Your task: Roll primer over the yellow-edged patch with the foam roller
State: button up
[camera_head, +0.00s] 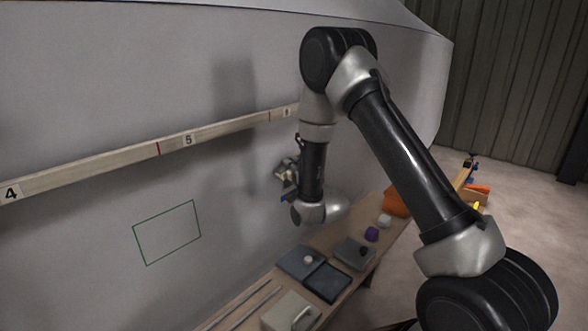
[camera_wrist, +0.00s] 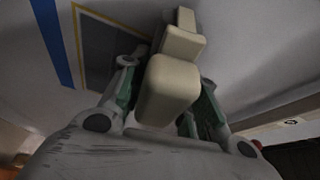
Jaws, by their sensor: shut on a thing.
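In the wrist view, my gripper (camera_wrist: 160,105) is shut on a cream-coloured tool (camera_wrist: 168,88), seen nearly end-on. Its blocky grip and a narrower part beyond it show, but I cannot tell from its shape that it is the foam roller. The yellow-edged patch (camera_wrist: 108,55) is a dark grey area on the pale hull, at upper left behind the fingers and partly hidden by them. I cannot tell whether the tool touches the hull. In the head view my gripper (camera_head: 286,176) is beside the hull, partly behind my wrist; the yellow-edged patch is not visible there.
A blue stripe (camera_wrist: 50,40) runs left of the patch. A green-outlined rectangle (camera_head: 150,250) is on the hull at left. A numbered batten (camera_head: 110,165) crosses the hull. Below, a bench (camera_head: 318,242) carries trays, a purple item (camera_head: 371,234) and an orange bin (camera_head: 396,204).

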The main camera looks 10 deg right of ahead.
jog(key=shift+s+d, duration=0.1)
jog(key=shift+s+d, duration=0.3)
jog(key=shift+s, duration=0.1)
dwell(0.3)
jog(key=shift+s+d+r, duration=0.1)
jog(key=shift+s+d, duration=0.65)
jog(key=shift+s, duration=0.3)
jog(key=shift+s+d, duration=0.7)
jog(key=shift+s, duration=0.3)
jog(key=shift+s+d, duration=0.75)
jog(key=shift+s, duration=0.25)
jog(key=shift+s+d, duration=0.7)
jog(key=shift+s, duration=0.3)
